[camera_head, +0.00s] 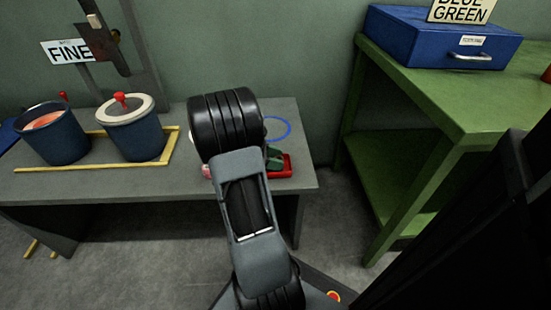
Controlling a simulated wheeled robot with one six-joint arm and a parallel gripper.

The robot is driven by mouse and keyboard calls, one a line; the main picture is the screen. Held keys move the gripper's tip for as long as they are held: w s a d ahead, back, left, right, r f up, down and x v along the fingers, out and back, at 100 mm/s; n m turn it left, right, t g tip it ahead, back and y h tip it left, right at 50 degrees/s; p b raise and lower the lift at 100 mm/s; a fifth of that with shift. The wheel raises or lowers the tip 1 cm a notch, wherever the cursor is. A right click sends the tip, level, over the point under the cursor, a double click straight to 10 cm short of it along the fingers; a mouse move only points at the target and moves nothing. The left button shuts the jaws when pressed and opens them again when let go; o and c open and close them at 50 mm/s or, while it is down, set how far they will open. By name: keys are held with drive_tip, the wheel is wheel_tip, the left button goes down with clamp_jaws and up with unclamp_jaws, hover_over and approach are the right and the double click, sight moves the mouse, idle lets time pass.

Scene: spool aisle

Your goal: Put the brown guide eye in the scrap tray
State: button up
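I see no brown guide eye that I can be sure of. My arm blocks the right-middle part of the grey table, and my gripper is hidden behind it. A small red tray (287,171) shows just right of my arm, near the table's right end, with a dark green item (274,157) in it. I cannot tell whether this is the scrap tray. A small pinkish thing (206,172) peeks out at the left of my arm.
The grey table (75,183) bears two blue pots (60,140) (137,138) by a yellow frame (90,167). A blue ring (287,124) lies behind the tray. A brown-and-black part (98,38) hangs near the FINE sign (66,51). A green bench (430,100) with a blue case (420,40) stands right.

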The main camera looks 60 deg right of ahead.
drive_tip(key=shift+o, duration=1.1)
drive_tip(key=shift+r, duration=0.15)
drive_tip(key=p+v, duration=0.5)
drive_tip(key=v, duration=0.5)
drive_tip(key=shift+w+a+r, duration=0.2)
drive_tip(key=shift+a+r, duration=0.05)
drive_tip(key=shift+w+a+r, duration=0.15)
drive_tip(key=shift+w+a, duration=0.2)
drive_tip(key=shift+w, duration=0.2)
drive_tip(key=shift+a, duration=0.2)
drive_tip(key=s+a+r+m+t+y, duration=0.1)
drive_tip(key=a+r+m+t+y, duration=0.1)
drive_tip(key=a+t, duration=0.5)
drive_tip(key=s+a+r+m+t+y, duration=0.2)
drive_tip(key=a+m+t+y, duration=0.3)
drive_tip(key=a, duration=1.4)
drive_tip(key=shift+a+t+y, duration=0.3)
drive_tip(key=shift+t, duration=0.6)
